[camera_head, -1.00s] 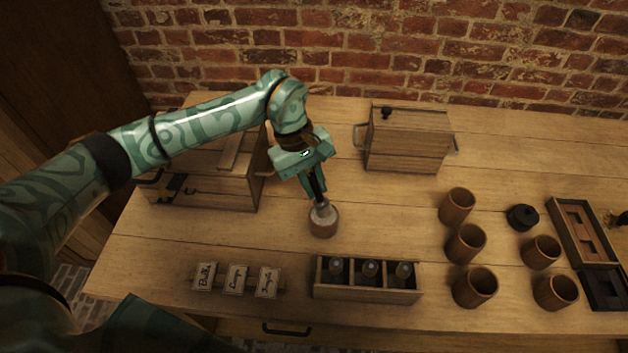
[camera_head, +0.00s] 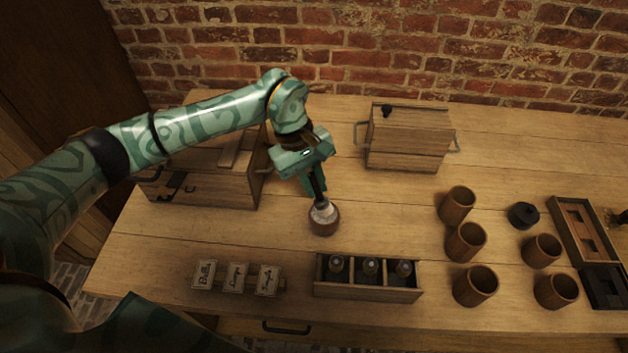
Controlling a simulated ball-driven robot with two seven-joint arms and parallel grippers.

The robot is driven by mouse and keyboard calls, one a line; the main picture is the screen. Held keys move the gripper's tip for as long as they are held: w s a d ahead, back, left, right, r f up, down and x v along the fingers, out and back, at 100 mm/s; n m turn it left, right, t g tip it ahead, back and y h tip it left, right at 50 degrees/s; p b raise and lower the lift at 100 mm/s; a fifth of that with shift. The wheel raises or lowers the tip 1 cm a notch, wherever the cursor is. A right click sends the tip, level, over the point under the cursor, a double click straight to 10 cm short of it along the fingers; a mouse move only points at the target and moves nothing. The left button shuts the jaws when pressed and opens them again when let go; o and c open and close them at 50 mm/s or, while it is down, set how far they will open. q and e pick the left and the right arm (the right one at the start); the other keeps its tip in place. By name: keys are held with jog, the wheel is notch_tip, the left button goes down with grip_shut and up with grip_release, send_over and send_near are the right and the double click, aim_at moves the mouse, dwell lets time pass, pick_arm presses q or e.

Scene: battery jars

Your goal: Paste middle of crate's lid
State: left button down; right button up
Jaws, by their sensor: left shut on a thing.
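My left gripper (camera_head: 318,190) points down, shut on a dark, thin handle, apparently a brush (camera_head: 321,203). Its lower end is at the mouth of a small round brown pot (camera_head: 324,226) with a pale top, standing on the table. How deep it sits in the pot is hard to tell. A wooden crate (camera_head: 410,153) with side handles and a small black knob on its lid (camera_head: 420,117) stands at the back. Another wooden crate (camera_head: 215,186) stands at the left, partly hidden behind my left arm. My right gripper is out of view.
Lettered cards (camera_head: 236,279) stand front left. A divided wooden box (camera_head: 366,289) holds several bottles beside them. Several brown cups (camera_head: 465,242), a black lidded thing (camera_head: 523,215) and trays (camera_head: 580,232) stand right. The table between the pot and back crate is clear.

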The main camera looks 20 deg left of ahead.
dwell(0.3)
pick_arm(q)
jog(key=shift+r+p, duration=2.2)
jog(key=shift+r, duration=1.3)
